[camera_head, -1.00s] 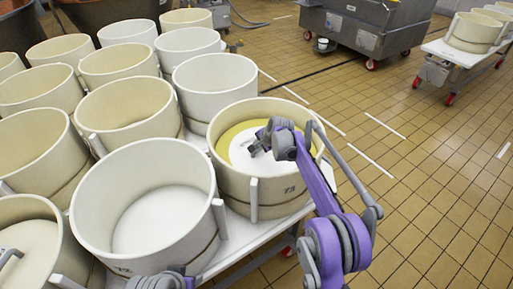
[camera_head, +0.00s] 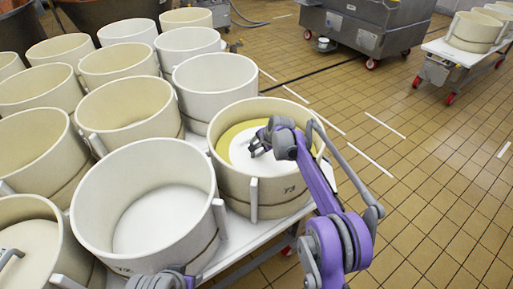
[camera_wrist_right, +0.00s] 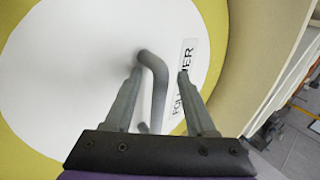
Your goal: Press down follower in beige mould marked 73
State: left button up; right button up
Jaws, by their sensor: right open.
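The beige mould marked 73 (camera_head: 281,201) stands at the front right of the group. Inside it lies the follower (camera_head: 239,152), a round white disc with a yellow ring (camera_head: 229,137) around it. In the right wrist view the white follower (camera_wrist_right: 65,75) has a label and a bent grey handle (camera_wrist_right: 157,88). My right gripper (camera_head: 257,147) is inside the mould's rim, low over the disc. Its fingers are open, with the handle between them in the wrist view; contact cannot be told. Only a grey and purple part of my left arm shows at the bottom edge; its fingers are hidden.
A grey wheeled tank (camera_head: 352,25) and a trolley (camera_head: 462,52) stand farther back. The tiled floor at right is clear.

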jog(key=v, duration=1)
jog(key=shift+s+r+p, duration=0.2)
jog(key=shift+r+p, duration=0.15)
jog(key=shift+p, duration=0.05)
jog(key=s+d+r+n+h+p, duration=0.1)
jog(key=s+d+r+n+p, duration=0.1)
jog(key=s+d+r, duration=0.3)
jog(key=s+d+r+n+p, duration=0.1)
jog(key=s+r+p, duration=0.1)
jog(key=s, duration=0.6)
jog(key=s+d+r+n+h+p, duration=0.1)
jog(key=s+d+r+n, duration=0.1)
jog(key=s+d+r, duration=0.3)
jog(key=s+d+f+n+p, duration=0.1)
jog(key=s, duration=0.7)
jog(key=s+d+f+n+h+p, duration=0.1)
jog(key=s+d+f+n+p, duration=0.1)
jog(key=s, duration=0.6)
jog(key=s+d+f+n+h+p, duration=0.1)
jog(key=s+d+f+n+p, duration=0.1)
jog(key=s, duration=0.7)
jog(key=shift+d, duration=0.15)
